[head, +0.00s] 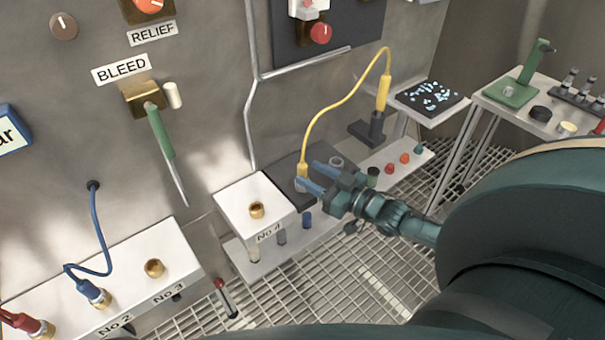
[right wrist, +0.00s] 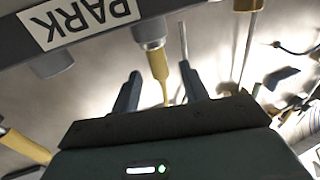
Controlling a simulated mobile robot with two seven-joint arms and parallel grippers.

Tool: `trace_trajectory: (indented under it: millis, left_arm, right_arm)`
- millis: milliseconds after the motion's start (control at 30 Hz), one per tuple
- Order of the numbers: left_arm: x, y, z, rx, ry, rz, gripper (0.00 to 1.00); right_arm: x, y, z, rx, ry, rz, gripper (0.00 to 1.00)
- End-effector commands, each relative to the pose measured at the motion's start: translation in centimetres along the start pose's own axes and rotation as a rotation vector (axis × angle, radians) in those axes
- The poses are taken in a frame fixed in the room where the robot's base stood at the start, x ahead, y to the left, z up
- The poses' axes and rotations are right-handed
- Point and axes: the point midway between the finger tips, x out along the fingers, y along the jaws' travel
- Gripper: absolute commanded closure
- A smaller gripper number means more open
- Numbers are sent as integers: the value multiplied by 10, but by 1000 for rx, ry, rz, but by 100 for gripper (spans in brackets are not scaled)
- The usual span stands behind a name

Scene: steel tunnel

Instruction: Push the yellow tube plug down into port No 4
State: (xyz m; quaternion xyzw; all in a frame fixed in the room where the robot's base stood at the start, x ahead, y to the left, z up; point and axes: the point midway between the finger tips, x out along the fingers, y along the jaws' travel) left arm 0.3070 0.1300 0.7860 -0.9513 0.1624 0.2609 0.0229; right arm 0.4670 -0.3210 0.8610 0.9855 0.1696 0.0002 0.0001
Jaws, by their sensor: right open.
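The yellow tube plug (head: 302,168) stands in a metal collar on the dark PARK block (head: 284,171). A thin yellow tube rises from it. My right gripper (head: 306,174) is open, with its blue fingers reaching to the plug. In the right wrist view the plug (right wrist: 158,66) shows between the two fingers (right wrist: 160,72), with visible gaps. Port No 4 is an empty brass socket (head: 257,210) on top of a white box (head: 236,203), left of the gripper. My left gripper is not in view.
The tube's other yellow end (head: 382,95) stands in a dark holder (head: 366,132). A white block (head: 120,285) with ports No 2 and No 3 lies lower left; a blue plug (head: 95,293) sits in one. A green lever (head: 160,135) hangs from the wall. Grating floor lies below.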

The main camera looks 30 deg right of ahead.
Motion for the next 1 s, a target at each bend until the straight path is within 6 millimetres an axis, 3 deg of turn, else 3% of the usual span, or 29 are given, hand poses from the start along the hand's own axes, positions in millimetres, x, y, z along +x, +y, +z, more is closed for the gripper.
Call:
trace_trajectory:
  millis: [233,567,1000]
  left_arm:
    - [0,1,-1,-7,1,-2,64]
    - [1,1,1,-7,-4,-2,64]
    - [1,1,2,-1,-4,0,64]
  right_arm:
    - [32,1,1,0,2,1,56]
    - [37,1,2,0,0,0,57]
    - [37,1,1,0,0,0,93]
